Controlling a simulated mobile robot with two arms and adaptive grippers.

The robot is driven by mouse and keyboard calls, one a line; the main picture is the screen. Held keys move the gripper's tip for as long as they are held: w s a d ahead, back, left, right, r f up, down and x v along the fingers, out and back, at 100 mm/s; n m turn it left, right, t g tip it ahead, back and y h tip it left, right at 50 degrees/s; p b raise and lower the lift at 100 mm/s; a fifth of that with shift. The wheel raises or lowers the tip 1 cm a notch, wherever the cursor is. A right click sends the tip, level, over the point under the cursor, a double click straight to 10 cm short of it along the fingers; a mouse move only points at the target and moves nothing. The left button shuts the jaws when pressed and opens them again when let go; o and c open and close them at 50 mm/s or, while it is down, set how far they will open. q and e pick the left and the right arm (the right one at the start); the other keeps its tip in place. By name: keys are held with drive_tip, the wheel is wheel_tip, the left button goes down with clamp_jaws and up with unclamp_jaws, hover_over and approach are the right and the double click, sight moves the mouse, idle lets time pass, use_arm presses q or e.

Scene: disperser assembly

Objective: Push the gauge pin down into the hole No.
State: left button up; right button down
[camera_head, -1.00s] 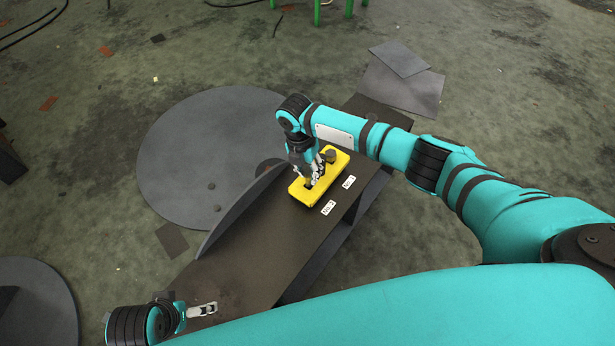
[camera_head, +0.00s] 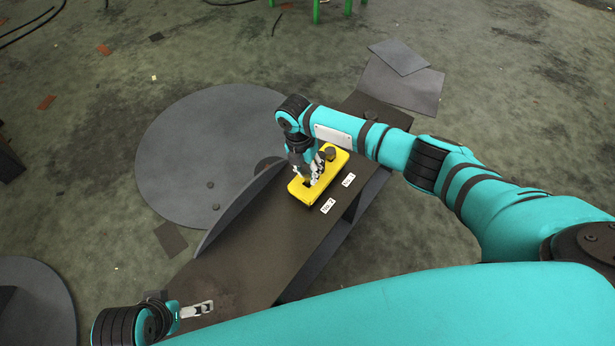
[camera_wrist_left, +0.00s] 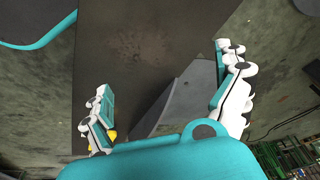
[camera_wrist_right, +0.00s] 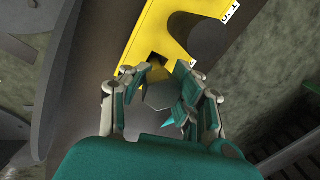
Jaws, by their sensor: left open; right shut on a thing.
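The yellow block (camera_head: 338,163) lies on the dark bench, with label tags No.1 (camera_head: 348,180) and No.2 (camera_head: 327,206) beside it. My right gripper (camera_head: 316,176) is over the No.2 end of the block. In the right wrist view it is shut on a grey gauge pin (camera_wrist_right: 160,96) with a hexagonal head, near a dark opening (camera_wrist_right: 157,66) in the block. The pin's lower end is hidden. A second dark pin head (camera_head: 329,154) stands at the No.1 end. My left gripper (camera_head: 197,310) is open and empty, low at the bench's near left.
The dark bench (camera_head: 240,250) has free room on its near left part. A curved grey plate (camera_head: 232,215) stands along its left edge. A large grey disc (camera_head: 190,150) lies on the floor beyond, and flat grey plates (camera_head: 405,85) lie at the back right.

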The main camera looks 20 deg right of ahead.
drive_tip(key=shift+f, duration=0.35)
use_arm(q)
drive_tip(key=shift+b+v, duration=0.35)
drive_tip(key=shift+v, duration=0.85)
use_arm(e)
drive_tip(key=shift+f, duration=0.25)
